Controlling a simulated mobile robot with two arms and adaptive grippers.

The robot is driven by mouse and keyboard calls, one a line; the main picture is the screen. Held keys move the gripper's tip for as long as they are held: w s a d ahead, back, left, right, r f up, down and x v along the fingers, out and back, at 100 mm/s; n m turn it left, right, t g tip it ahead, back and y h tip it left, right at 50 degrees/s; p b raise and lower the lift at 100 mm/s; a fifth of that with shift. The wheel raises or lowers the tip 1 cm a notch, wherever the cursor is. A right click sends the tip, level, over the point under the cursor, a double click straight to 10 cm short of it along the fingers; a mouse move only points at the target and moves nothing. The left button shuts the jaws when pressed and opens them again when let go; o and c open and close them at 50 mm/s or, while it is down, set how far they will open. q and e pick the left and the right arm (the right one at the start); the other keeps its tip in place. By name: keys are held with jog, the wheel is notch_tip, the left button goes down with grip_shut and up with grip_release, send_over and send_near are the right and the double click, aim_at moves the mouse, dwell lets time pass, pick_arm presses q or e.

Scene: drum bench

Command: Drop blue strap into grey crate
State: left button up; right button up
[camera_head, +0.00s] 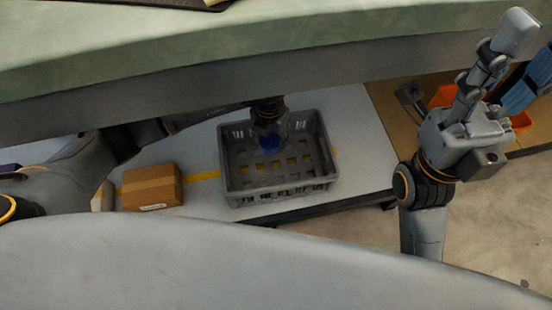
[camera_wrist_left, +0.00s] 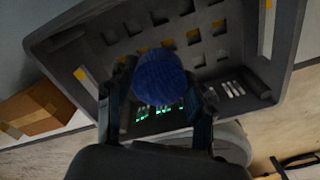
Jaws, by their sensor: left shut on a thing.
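The blue strap (camera_head: 270,143) looks like a rounded blue bundle; it shows larger in the left wrist view (camera_wrist_left: 160,78). My left gripper (camera_head: 269,136) is shut on it, with a finger on either side in the left wrist view (camera_wrist_left: 158,90). The grey crate (camera_head: 281,188) is an open slotted plastic box. Strap and fingertips are over the crate's opening, towards its back wall; whether they are below the rim is hard to tell. My right gripper (camera_head: 490,75) is raised at the right, away from the crate, and its jaw opening is unclear.
A taped cardboard box (camera_head: 151,187) stands left of the crate on the light shelf (camera_head: 366,150). A green-topped bench (camera_head: 250,40) overhangs the back of the crate. An orange bin (camera_head: 444,97) is at the right, partly behind my right arm. Shelf right of the crate is clear.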

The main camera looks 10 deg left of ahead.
pick_arm(q)
jog(key=o, duration=1.2)
jog(key=shift+o, duration=0.2)
notch_tip(320, 180, up, 12)
